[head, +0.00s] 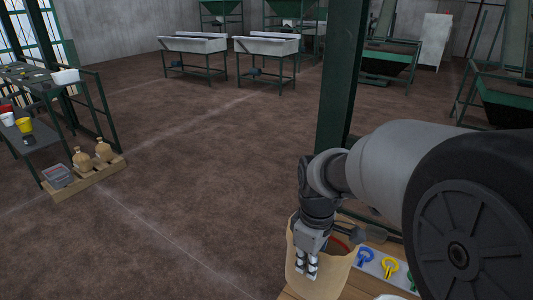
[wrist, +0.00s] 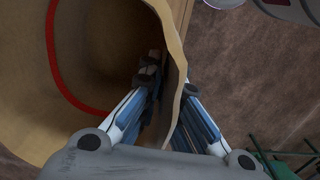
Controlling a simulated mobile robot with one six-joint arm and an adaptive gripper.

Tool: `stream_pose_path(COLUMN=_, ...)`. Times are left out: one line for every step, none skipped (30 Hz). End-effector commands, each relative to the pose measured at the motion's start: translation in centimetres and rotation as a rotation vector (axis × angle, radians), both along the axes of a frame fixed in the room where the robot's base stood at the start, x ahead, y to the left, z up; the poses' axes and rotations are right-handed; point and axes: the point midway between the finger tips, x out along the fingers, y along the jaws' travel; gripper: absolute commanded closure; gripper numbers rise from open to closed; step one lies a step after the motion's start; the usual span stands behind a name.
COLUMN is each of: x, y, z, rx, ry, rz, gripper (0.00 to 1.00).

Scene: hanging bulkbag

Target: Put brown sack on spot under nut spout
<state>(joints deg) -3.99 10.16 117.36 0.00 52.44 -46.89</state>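The brown sack (head: 318,277) stands open-topped at the bottom of the head view, with a red curve inside. My gripper (head: 306,266) is at its near rim. In the wrist view the sack (wrist: 40,75) fills the left side, and its pale rim runs between the two fingers of my gripper (wrist: 170,82). The left finger is inside the sack, the right finger outside. The fingers draw together at the tips and appear shut on the sack's wall. The fingertip contact is partly shaded. I cannot make out the nut spout or the spot under it.
A wooden surface (head: 352,290) beside the sack holds blue, yellow and green ring-shaped items (head: 390,267). A green post (head: 338,95) rises behind. A pallet with two tan sacks (head: 82,158) lies at left. White troughs (head: 194,45) stand far back. The middle floor is clear.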

Motion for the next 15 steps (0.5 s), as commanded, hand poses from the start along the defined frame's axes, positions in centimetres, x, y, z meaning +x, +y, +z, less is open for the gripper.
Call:
stream_pose_path(x=0.3, y=-0.3, z=-1.2, rx=-0.001, ry=0.007, rz=-0.073, gripper=1.00)
stream_pose_path(x=0.5, y=-0.5, z=-1.9, rx=-0.001, ry=0.007, rz=-0.127, gripper=1.00)
stream_pose_path(x=0.7, y=-0.7, z=-2.9, rx=-0.001, ry=0.008, rz=-0.206, gripper=1.00)
stream_pose_path(x=0.9, y=-0.9, z=-3.7, rx=-0.001, ry=0.008, rz=-0.267, gripper=1.00)
stream_pose_path(x=1.1, y=-1.0, z=-4.5, rx=-0.002, ry=0.008, rz=-0.328, gripper=1.00)
stream_pose_path(x=1.4, y=-1.3, z=-5.5, rx=-0.002, ry=0.008, rz=-0.408, gripper=1.00)
stream_pose_path(x=1.5, y=-1.4, z=-6.2, rx=-0.001, ry=0.007, rz=-0.466, gripper=1.00)
stream_pose_path(x=1.7, y=-1.6, z=-6.9, rx=-0.002, ry=0.008, rz=-0.523, gripper=1.00)
stream_pose_path(x=1.8, y=-1.8, z=-7.7, rx=-0.001, ry=0.007, rz=-0.593, gripper=1.00)
stream_pose_path(x=2.0, y=-2.0, z=-8.3, rx=-0.002, ry=0.006, rz=-0.641, gripper=1.00)
stream_pose_path(x=2.1, y=-2.1, z=-8.8, rx=-0.001, ry=0.005, rz=-0.686, gripper=1.00)
stream_pose_path(x=2.2, y=-2.2, z=-9.4, rx=-0.001, ry=0.004, rz=-0.738, gripper=1.00)
stream_pose_path(x=2.2, y=-2.3, z=-9.8, rx=0.000, ry=0.003, rz=-0.772, gripper=1.00)
stream_pose_path(x=2.3, y=-2.4, z=-10.2, rx=0.000, ry=0.003, rz=-0.802, gripper=1.00)
stream_pose_path(x=2.3, y=-2.5, z=-10.5, rx=0.000, ry=0.002, rz=-0.834, gripper=1.00)
